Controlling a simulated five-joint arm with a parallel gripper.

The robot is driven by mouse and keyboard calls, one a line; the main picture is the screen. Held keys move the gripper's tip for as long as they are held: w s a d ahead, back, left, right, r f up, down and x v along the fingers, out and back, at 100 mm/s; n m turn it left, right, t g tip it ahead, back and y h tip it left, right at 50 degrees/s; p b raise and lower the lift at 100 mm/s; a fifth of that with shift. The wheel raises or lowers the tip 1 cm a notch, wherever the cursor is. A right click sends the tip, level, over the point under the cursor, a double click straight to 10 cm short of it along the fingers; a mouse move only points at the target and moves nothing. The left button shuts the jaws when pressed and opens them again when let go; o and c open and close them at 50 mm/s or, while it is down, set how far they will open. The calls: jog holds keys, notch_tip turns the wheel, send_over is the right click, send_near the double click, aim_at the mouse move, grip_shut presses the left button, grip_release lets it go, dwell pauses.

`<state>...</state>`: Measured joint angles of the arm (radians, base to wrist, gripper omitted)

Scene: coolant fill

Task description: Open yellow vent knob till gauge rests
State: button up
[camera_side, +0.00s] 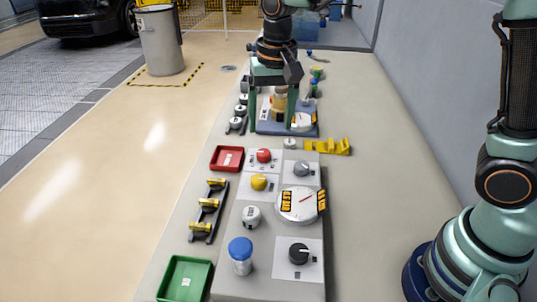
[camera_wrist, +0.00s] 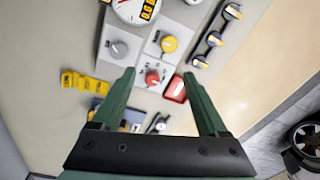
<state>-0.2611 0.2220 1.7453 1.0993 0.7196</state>
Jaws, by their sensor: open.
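The yellow vent knob (camera_side: 259,182) sits on a pale plate on the grey panel, nearer the camera than the red knob in the side view. It also shows in the wrist view (camera_wrist: 169,43), beyond my fingertips. The round white gauge (camera_side: 296,211) is right of and nearer than the yellow knob; its red needle slants up to the right. In the wrist view the gauge (camera_wrist: 128,14) is cut off by the top edge. My gripper (camera_side: 272,128) is open, fingers pointing down, over the far end of the bench. It appears empty and apart from the yellow knob.
A red knob (camera_side: 264,156), grey knob (camera_side: 302,168) and black knob (camera_side: 298,254) share the panel. A blue-capped bottle (camera_side: 241,262) stands near the front. Red (camera_side: 227,158) and green trays (camera_side: 184,280) and a yellow-topped rack (camera_side: 208,211) lie left; a yellow holder (camera_side: 330,147) lies right.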

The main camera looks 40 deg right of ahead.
aim_at(258, 178)
jog(key=shift+m+g, duration=0.4)
jog(key=shift+m, duration=0.1)
jog(key=f, duration=0.5)
jog(key=w+a+f, duration=0.1)
jog(key=f, duration=0.4)
jog(key=a+f, duration=0.1)
jog(key=f, duration=0.4)
jog(key=shift+w+a, duration=0.2)
grip_shut()
